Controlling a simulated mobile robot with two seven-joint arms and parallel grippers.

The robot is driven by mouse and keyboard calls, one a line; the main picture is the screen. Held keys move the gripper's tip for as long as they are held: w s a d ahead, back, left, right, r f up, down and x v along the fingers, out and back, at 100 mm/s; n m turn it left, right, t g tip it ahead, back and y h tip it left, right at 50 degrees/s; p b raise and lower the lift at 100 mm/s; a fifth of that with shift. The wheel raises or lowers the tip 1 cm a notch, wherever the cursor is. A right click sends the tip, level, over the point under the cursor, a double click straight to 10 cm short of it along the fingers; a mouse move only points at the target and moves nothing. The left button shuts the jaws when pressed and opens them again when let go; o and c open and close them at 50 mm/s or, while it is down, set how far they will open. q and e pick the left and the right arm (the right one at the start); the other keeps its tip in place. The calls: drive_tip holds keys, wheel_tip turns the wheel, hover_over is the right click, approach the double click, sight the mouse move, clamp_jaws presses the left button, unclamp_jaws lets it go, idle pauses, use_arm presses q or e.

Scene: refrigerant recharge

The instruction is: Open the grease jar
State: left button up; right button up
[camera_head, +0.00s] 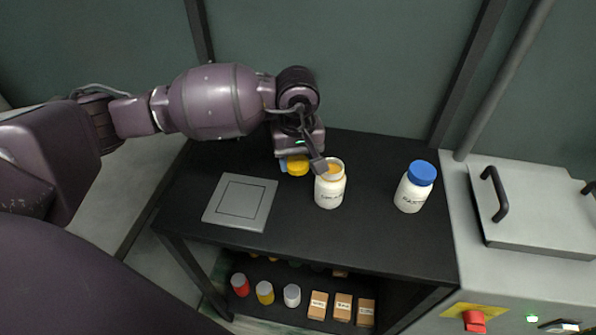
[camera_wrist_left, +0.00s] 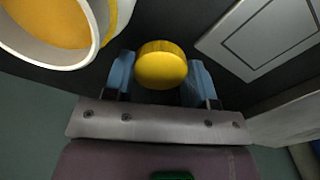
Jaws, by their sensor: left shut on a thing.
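The white grease jar (camera_head: 329,192) stands upright on the black table with its mouth open. Orange grease shows inside, and the rim and grease also fill the upper left of the left wrist view (camera_wrist_left: 48,22). My left gripper (camera_head: 294,165) is just left of and behind the jar. It is shut on the yellow lid (camera_wrist_left: 161,66), which sits between the blue fingers and is apart from the jar. The lid also shows in the head view (camera_head: 298,168). I cannot tell whether the lid touches the table. My right gripper is not in view.
A grey square plate (camera_head: 221,213) lies left of the jar. A white jar with a blue lid (camera_head: 413,190) stands to the right. A grey handled panel (camera_head: 540,215) is further right. Small bottles and boxes (camera_head: 318,304) sit on the lower shelf. The table's front middle is clear.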

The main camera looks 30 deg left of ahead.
sight(297, 181)
use_arm(q)
wheel_tip(297, 181, down, 4)
drive_tip(key=shift+f+b, duration=0.15)
drive_tip(key=shift+b, duration=0.15)
drive_tip(key=shift+f, duration=0.15)
drive_tip(key=o, duration=0.7)
